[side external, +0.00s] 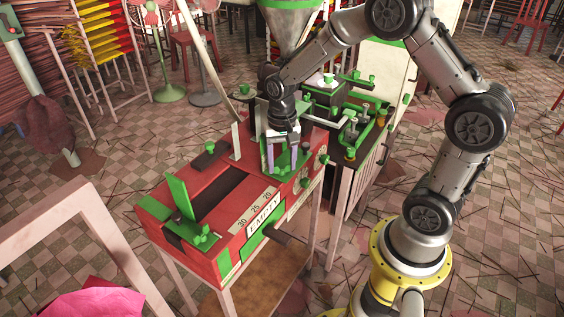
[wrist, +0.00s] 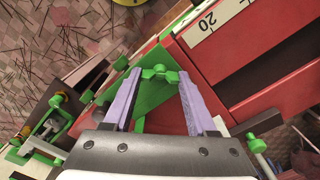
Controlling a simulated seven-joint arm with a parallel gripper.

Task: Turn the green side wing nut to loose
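In the wrist view a green wing nut (wrist: 160,74) with two rounded lobes shows between the fingertips of my gripper (wrist: 160,78). The fingers are lilac and spread, with a small gap on each side of the nut. In the side view my gripper (side external: 282,164) points down at the far right end of the red extruder box (side external: 213,198), over a green plate (side external: 286,166). There the fingers hide much of the nut. Another green wing nut (side external: 201,236) sits at the box's near left end. I cannot tell how tight either nut is.
An "EMPTY" label (side external: 264,212) and a number scale (side external: 254,206) mark the box's front. Green knobs (side external: 325,160) project from its right end. A black-topped bench (side external: 347,151) with green fittings stands close behind. A metal hopper (side external: 291,22) rises above.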

